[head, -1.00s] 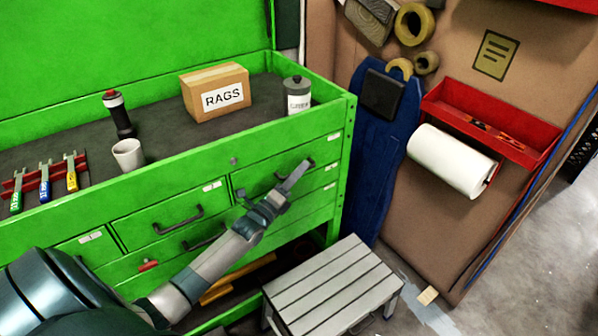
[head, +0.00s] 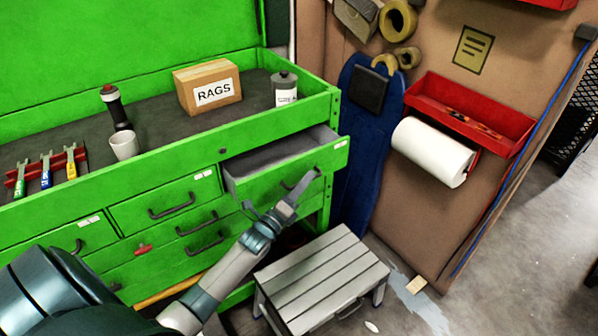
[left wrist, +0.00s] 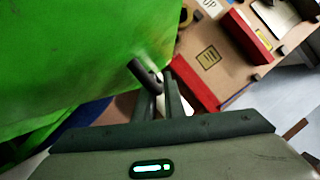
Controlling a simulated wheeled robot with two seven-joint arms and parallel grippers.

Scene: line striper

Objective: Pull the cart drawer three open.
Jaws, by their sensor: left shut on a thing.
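The top right drawer (head: 262,186) of the green cart (head: 140,178) is pulled partly out, and its grey inside shows in the head view. My left gripper (head: 303,184) is at the front of this drawer, shut on its dark bar handle (left wrist: 146,74). In the left wrist view the handle sits at the fingertips (left wrist: 160,82), in front of the green drawer front. The gripper hides part of the handle in the head view. The other drawers of the cart look shut. My right gripper is not in view.
A grey slatted step stool (head: 322,278) stands on the floor below and right of my left gripper. On the cart top are a RAGS box (head: 207,85), a grey can (head: 285,90), a white cup (head: 124,145) and a dark flask (head: 114,106).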

